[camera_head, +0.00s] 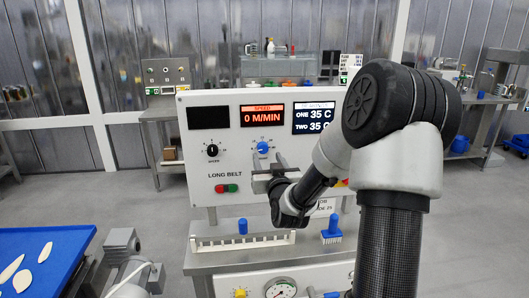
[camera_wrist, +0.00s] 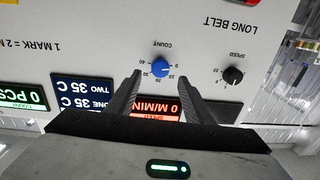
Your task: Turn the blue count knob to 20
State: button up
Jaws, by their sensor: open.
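The blue count knob (camera_head: 263,147) is on the white front panel, below the red speed display. In the wrist view, which is upside down, the blue knob (camera_wrist: 161,67) sits under the word COUNT with a scale from 0 to 40 around it. I cannot tell surely which mark its pointer faces. My gripper (camera_head: 269,164) is in front of the panel, a little below the knob in the head view. In the wrist view my gripper (camera_wrist: 160,74) is open, its fingertips on either side of the knob with gaps, apparently not touching it.
A black speed knob (camera_wrist: 233,75) is beside the blue one. The speed display (camera_head: 262,115) reads 0 M/MIN; a green counter (camera_wrist: 24,97) reads 0 PCS. Red and green buttons (camera_head: 226,188) are lower left. A blue-handled brush (camera_head: 331,231) stands on the ledge below.

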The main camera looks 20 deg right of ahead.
aim_at(263, 149)
jog(key=x, duration=0.5)
jog(key=shift+w, duration=0.15)
jog(key=c, duration=1)
jog(key=shift+c, duration=0.2)
